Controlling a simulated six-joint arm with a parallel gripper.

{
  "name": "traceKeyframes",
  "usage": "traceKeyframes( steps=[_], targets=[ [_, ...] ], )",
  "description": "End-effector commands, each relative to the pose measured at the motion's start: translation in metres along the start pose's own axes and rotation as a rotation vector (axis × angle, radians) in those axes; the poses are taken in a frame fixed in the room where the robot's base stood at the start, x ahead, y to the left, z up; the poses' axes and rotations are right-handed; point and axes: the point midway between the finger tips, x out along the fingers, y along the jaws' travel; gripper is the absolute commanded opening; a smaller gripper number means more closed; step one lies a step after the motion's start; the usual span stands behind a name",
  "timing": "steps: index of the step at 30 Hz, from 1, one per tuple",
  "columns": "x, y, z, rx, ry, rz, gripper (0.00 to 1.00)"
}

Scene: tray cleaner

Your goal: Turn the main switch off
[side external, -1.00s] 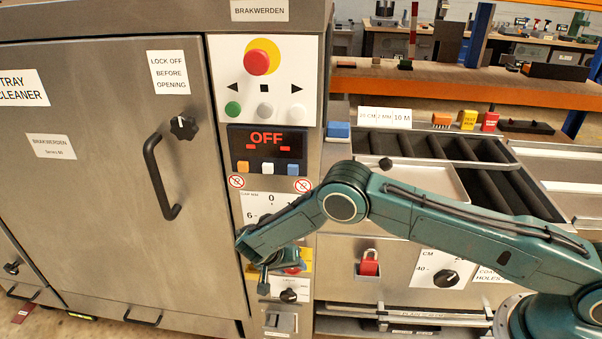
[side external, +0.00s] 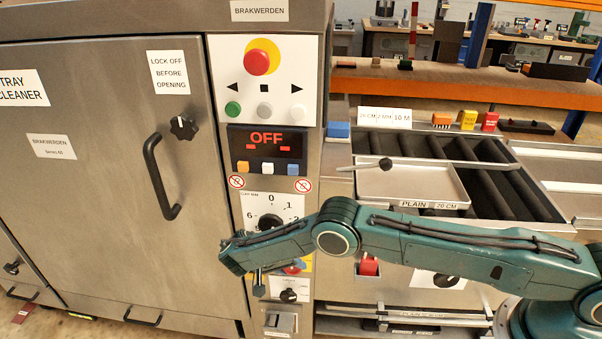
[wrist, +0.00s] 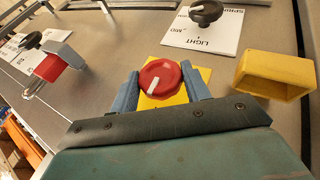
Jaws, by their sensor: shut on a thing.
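The main switch is a red round knob (wrist: 160,76) with a white pointer mark, on a yellow plate (wrist: 203,73). In the wrist view the mark points toward the lower left. My gripper (wrist: 160,84) has one blue-grey finger on each side of the knob and is shut on it. In the side view my gripper (side external: 274,276) is at the lower part of the control column, where only a little of the red knob (side external: 292,269) and yellow plate shows; the fingers partly hide them.
A black selector knob (wrist: 206,12) on a white label lies beyond the switch in the wrist view. A yellow box-shaped guard (wrist: 275,75) is to the right, a red padlock (wrist: 49,68) to the left. The display (side external: 266,146) reads OFF. The cabinet door handle (side external: 160,178) is left of the column.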

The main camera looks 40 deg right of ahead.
Motion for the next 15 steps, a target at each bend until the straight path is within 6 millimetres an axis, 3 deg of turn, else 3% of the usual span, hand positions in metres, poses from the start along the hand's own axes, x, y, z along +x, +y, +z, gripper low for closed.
traceKeyframes(
  steps=[9, 10, 12, 15],
  targets=[
    [-0.0006, 0.0001, -0.0002, 0.0, 0.001, 0.0, 0.24],
    [-0.0006, 0.0001, -0.0002, 0.0, 0.001, 0.0, 0.53],
    [-0.0004, 0.0001, -0.0002, 0.0, 0.001, 0.0, 0.66],
    [-0.0003, 0.0001, -0.0002, 0.0, 0.001, 0.0, 0.66]
  ],
)
